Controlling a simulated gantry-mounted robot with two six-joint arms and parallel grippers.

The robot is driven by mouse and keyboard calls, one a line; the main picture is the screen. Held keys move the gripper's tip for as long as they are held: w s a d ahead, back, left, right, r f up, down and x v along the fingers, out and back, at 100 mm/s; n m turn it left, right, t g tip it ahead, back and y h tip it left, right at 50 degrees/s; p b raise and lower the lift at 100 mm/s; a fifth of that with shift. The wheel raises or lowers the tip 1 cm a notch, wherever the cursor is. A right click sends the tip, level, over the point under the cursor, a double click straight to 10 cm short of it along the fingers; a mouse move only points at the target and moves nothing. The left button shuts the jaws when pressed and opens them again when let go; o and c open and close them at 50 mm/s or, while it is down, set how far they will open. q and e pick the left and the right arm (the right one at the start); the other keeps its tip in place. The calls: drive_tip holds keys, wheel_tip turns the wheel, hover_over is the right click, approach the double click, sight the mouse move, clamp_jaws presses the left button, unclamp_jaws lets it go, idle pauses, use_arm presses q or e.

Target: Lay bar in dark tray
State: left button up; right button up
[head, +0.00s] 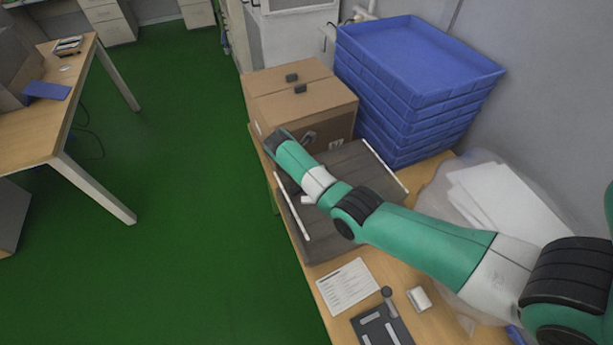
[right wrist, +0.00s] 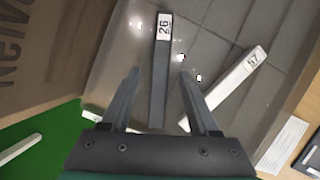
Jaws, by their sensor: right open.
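The dark grey tray (head: 330,238) lies on the wooden table, partly hidden by my right arm. In the right wrist view its glossy, gridded surface (right wrist: 215,50) fills much of the picture. A long dark bar (right wrist: 159,85) with a white label reading 26 appears between the fingers of my right gripper (right wrist: 159,75). The fingers are open, apart from the bar on both sides; the height gap cannot be told. A pale bar (right wrist: 235,80) labelled 57 lies slanted to the right. In the head view my right gripper (head: 309,138) is beside the cardboard box. My left gripper is not in view.
The cardboard box (head: 300,105) and stacked blue crates (head: 420,90) stand behind the tray. White strips (head: 292,207) lie along the tray's sides. A paper sheet (head: 348,286) and a black device (head: 382,328) are in front. Green floor is at left.

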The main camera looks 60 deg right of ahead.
drive_tip(key=shift+r, duration=0.1)
drive_tip(key=p+v, duration=0.4)
drive_tip(key=v, duration=0.7)
drive_tip(key=shift+r, duration=0.15)
drive_tip(key=shift+a, duration=0.2)
